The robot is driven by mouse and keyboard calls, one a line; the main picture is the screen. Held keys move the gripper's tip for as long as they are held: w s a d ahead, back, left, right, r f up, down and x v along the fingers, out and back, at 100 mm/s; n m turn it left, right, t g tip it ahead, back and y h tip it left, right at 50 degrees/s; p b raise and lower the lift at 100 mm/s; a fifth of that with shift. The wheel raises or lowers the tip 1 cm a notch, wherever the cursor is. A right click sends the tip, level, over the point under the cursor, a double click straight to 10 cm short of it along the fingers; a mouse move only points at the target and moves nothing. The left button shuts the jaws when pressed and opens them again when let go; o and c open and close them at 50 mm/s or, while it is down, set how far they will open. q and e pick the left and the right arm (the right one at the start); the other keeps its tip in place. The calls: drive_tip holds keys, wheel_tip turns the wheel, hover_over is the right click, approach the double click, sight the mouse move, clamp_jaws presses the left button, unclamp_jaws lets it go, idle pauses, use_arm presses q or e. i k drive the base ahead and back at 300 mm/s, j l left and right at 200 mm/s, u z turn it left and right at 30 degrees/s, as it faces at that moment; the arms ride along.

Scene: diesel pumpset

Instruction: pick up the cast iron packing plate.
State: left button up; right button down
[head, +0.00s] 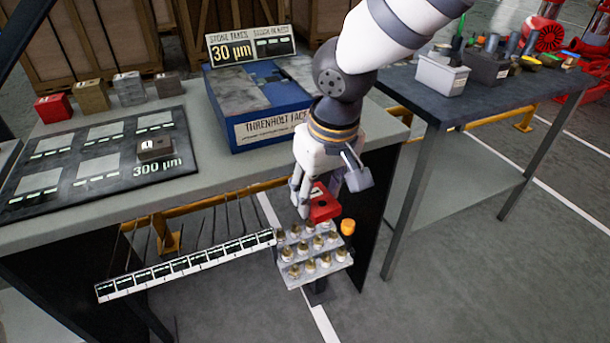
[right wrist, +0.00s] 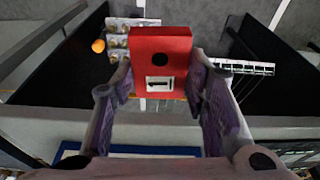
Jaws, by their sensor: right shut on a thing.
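My right gripper (head: 325,195) is shut on a red block (head: 323,207) with a dark round hole and a white label marked "1". The block also shows between the fingers of my right gripper (right wrist: 160,85) in the right wrist view. It is held beyond the table's front edge, over a small rack of brass-topped pieces. A dark brown block (head: 155,148) with a label lies on the black mat by the "300 µm" marking. I cannot tell from its look which block is cast iron. My left gripper is not in view.
Red, tan, grey and dark blocks (head: 53,108) line the table's back left. A blue-edged surface plate box (head: 262,105) stands on the table (head: 385,133). The rack (head: 313,262) and an orange knob (head: 348,227) are below the gripper. A second table (head: 440,100) holds bins.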

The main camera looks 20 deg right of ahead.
sight(161, 146)
drive_tip(key=j+z, duration=0.1)
drive_tip(key=j, duration=0.45)
drive_tip(key=k+j, duration=0.1)
drive_tip(key=j, duration=0.4)
drive_tip(key=j+z, duration=0.15)
drive_tip(key=j, duration=0.4)
drive_tip(key=k+j+z, duration=0.1)
drive_tip(key=j, duration=0.45)
drive_tip(key=k+j+z, duration=0.1)
drive_tip(key=j, duration=0.4)
drive_tip(key=k+j, duration=0.1)
drive_tip(key=j, duration=0.4)
drive_tip(key=i+j+z, duration=0.1)
drive_tip(key=i, duration=0.9)
